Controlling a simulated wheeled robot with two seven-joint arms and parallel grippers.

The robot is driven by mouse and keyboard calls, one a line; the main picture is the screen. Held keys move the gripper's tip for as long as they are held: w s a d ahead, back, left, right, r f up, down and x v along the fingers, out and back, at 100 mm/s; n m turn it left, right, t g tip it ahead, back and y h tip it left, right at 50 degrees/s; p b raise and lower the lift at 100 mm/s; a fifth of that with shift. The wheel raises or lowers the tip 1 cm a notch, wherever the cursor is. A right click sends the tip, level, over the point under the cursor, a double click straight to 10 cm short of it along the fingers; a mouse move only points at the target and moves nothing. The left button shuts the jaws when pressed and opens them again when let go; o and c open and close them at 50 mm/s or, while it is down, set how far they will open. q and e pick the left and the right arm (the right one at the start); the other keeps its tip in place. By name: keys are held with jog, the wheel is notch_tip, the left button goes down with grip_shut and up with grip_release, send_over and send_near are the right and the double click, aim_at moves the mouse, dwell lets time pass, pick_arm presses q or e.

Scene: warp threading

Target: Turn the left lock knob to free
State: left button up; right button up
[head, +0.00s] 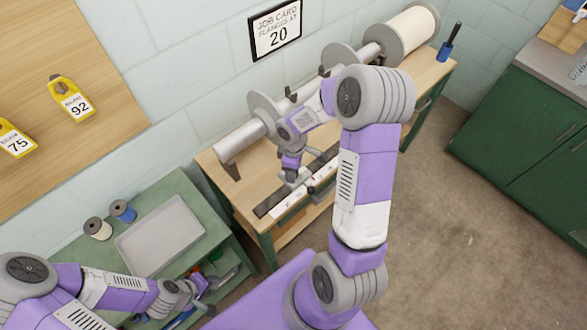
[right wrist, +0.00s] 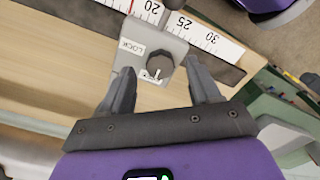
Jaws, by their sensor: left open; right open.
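The lock knob (right wrist: 160,64) is a dark round knob on a light grey block (right wrist: 146,36) that sits on a white ruler scale (right wrist: 205,38). A "LOCK" label (right wrist: 131,47) is beside it; a second, partly covered label (right wrist: 150,76) is below. A pale mark on the knob points down toward this second label. My right gripper (right wrist: 161,72) is open, its fingers on either side of the knob in the right wrist view; contact cannot be told. In the head view it is over the bench scale (head: 295,180). My left gripper (head: 190,298) is open and empty, low at the left.
A wooden bench (head: 222,178) carries a long roller with round flanges (head: 265,112) and a white roll (head: 408,32) along the wall. A green cart with a grey tray (head: 160,235) and two spools (head: 97,229) stands at left. Green cabinets (head: 520,135) are at right.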

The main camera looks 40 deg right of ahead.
notch_tip(320, 180, up, 6)
jog(key=shift+r+p, duration=0.1)
jog(key=shift+p, duration=0.45)
pick_arm(q)
jog(key=shift+r, duration=0.7)
